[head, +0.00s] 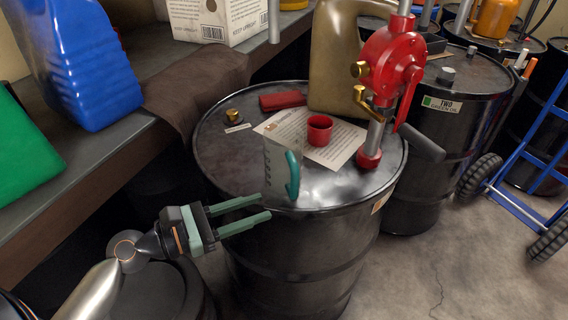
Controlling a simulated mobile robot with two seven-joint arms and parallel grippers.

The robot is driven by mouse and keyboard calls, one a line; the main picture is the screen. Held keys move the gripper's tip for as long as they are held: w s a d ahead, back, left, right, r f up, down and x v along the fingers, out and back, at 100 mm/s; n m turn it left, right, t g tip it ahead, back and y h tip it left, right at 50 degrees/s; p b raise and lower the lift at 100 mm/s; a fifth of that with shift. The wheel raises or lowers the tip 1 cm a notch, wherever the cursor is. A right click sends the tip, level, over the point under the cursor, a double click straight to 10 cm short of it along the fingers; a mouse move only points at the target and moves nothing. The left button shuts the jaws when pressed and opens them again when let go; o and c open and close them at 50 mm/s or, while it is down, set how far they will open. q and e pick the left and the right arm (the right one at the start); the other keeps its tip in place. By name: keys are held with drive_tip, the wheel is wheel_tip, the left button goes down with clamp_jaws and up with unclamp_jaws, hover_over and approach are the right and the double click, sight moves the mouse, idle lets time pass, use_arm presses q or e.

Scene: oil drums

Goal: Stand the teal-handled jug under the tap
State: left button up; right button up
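The jug (281,170) is clear and upright on the black drum's top, near its front edge. Its teal handle (293,175) faces front right. A red hand pump (389,60) stands at the drum's right side, with a brass tap (362,98) on its left. The jug is to the front left of the tap, not below it. My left gripper (266,207) is in front and to the left of the jug, at about rim height, with its two green fingers apart and nothing between them. My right gripper is not in view.
The drum top (222,155) also holds a paper sheet (335,148), a red cup (319,130), a red block (282,100) and a tan canister (336,60). A workbench (150,135) with a blue jug (85,65) is at left. A blue hand truck (530,170) is at right.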

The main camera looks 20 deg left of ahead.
sight(286, 165)
use_arm(q)
drive_tip(key=w+d+r, duration=0.1)
drive_tip(key=w+d+r+n+p, duration=0.1)
drive_tip(key=w, duration=0.1)
drive_tip(key=w+d+n, duration=0.1)
drive_tip(key=w, duration=0.1)
drive_tip(key=shift+w+d+r+t+h, duration=0.1)
drive_tip(key=shift+d+r+t+h, duration=0.2)
drive_tip(key=shift+d+r+h, duration=0.1)
drive_tip(key=shift+f+p+x, duration=0.2)
drive_tip(key=shift+p+x, duration=0.3)
drive_tip(key=shift+x, duration=2.45)
clamp_jaws()
